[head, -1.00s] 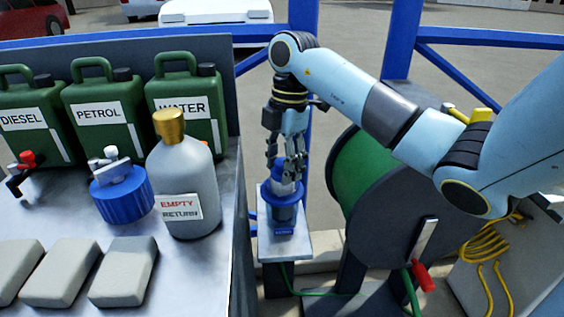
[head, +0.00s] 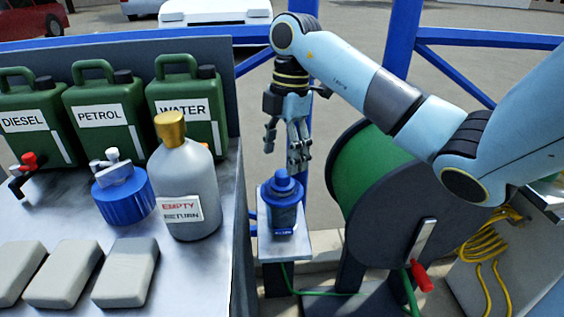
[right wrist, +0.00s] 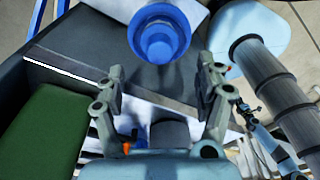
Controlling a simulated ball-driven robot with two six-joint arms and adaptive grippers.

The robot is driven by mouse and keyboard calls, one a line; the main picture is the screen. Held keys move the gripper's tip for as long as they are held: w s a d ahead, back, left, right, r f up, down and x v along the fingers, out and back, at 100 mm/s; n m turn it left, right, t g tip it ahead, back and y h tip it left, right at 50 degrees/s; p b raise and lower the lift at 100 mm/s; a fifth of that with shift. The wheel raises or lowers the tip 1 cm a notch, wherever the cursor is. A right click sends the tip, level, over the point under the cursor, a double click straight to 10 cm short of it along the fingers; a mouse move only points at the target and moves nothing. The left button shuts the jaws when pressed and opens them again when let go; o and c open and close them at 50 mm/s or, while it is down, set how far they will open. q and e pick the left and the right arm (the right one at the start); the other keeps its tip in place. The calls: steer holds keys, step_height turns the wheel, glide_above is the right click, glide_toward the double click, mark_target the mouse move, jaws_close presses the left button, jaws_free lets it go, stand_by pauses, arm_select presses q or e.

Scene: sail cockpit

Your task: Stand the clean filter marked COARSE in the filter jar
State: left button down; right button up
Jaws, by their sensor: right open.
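A blue jar-like unit (head: 284,218) stands upright on a small pale shelf (head: 300,245) right of the bench. A rounded blue top (head: 283,184) sits at its upper opening. I cannot tell whether this is a lid or a filter's end, and no COARSE mark is readable. My right gripper (head: 298,152) is open and empty, fingers down, a little above the blue top and apart from it. In the right wrist view, the blue round top (right wrist: 158,42) lies beyond the open right gripper (right wrist: 160,85). My left gripper is not in view.
The bench holds a grey bottle (head: 190,185) labelled EMPTY RETURN, a blue canister with a valve (head: 122,200), several green cans (head: 97,110) and grey blocks (head: 125,275). A green hose reel (head: 365,185) stands close right of the shelf. Blue rails run behind.

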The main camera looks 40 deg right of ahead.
step_height(320, 180, up, 10)
steer(key=d+p, duration=0.1)
steer(key=p, duration=0.4)
steer(key=shift+f, duration=0.25)
steer(key=shift+s+d, duration=0.1)
